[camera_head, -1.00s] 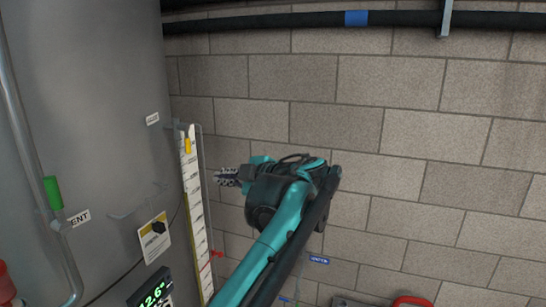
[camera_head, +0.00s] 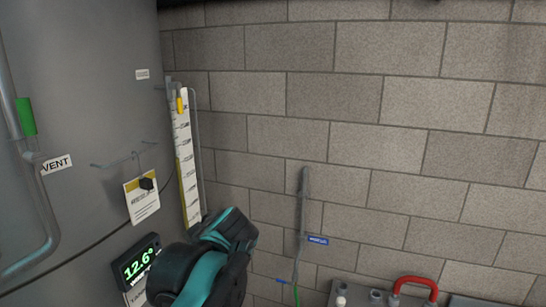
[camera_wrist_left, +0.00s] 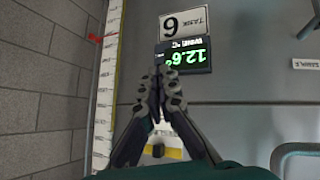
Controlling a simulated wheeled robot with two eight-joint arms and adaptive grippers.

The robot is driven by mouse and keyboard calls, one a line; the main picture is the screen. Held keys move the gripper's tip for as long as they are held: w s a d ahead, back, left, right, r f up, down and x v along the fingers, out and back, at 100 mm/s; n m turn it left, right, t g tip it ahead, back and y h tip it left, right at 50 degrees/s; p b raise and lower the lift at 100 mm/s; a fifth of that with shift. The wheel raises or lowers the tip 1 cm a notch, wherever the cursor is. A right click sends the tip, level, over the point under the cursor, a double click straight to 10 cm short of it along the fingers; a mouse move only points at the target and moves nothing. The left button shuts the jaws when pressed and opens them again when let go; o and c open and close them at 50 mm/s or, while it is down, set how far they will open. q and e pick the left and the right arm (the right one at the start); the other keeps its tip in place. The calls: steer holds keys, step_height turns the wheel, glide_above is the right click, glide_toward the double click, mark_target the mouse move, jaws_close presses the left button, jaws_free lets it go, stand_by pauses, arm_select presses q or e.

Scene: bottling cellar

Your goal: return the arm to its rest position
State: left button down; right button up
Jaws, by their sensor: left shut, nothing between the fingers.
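My left arm (camera_head: 215,262) shows as black and teal links at the bottom of the head view, in front of the tank and wall. Its fingers are hidden there. In the left wrist view my left gripper (camera_wrist_left: 161,78) is shut, with its fingertips together and nothing between them. Behind the fingers is the tank with its lit 12.6° display (camera_wrist_left: 184,57), upside down in that view. The gripper appears apart from the tank, but the exact gap cannot be told. My right gripper is not in view.
The grey tank (camera_head: 90,100) fills the left, with a white level gauge (camera_head: 187,160), a hanging tag (camera_head: 140,204) and a pipe with a green handle (camera_head: 26,116). A block wall (camera_head: 400,130) stands behind. A red handle (camera_head: 415,283) is at the lower right.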

arm_select(q)
steer(key=s+f+m+h+b, duration=0.2)
steer(key=s+f+m+b, duration=0.2)
steer(key=f, duration=1)
steer(key=s+d+f+m+h+b, duration=0.1)
steer(key=s+f+m+b, duration=0.3)
steer(key=f, duration=1)
steer(key=s+f+m+h+b, duration=0.4)
steer(key=s+f+b, duration=0.4)
steer(key=f, duration=0.6)
steer(key=shift+s+d+f+b, duration=0.15)
steer(key=shift+s+d+b, duration=0.15)
steer(key=shift+b, duration=0.85)
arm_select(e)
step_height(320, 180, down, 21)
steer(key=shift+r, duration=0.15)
